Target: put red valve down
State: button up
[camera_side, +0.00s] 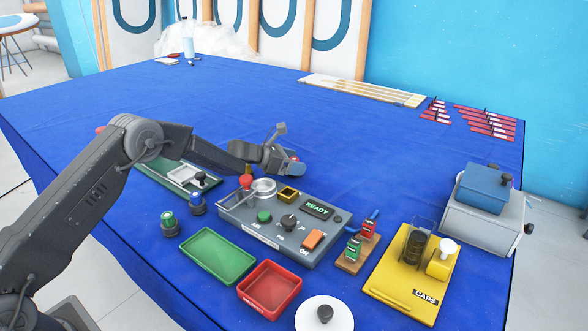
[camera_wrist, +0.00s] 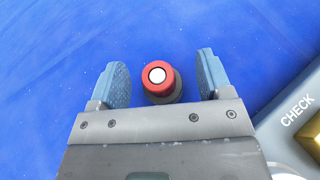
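The red valve (camera_wrist: 159,80) shows in the wrist view from above, with a red ring, a white round top and a dark grey body. It appears upright over the blue cloth. My gripper (camera_wrist: 162,78) has a finger on each side of it, with a visible gap at both sides, so it is open and not clamped on the valve. In the side view my gripper (camera_side: 291,168) is low, just behind the grey console (camera_side: 262,240). There the valve is not clearly visible at the fingers.
The console's corner marked CHECK (camera_wrist: 300,105) is close at the right in the wrist view. A green valve (camera_side: 169,224) and a blue valve (camera_side: 197,204) stand left of the console. Green (camera_side: 218,280) and red (camera_side: 270,313) trays lie in front.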

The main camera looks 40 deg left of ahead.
jog(key=c, duration=0.9)
jog(key=shift+r, duration=0.1)
jog(key=shift+c, duration=0.7)
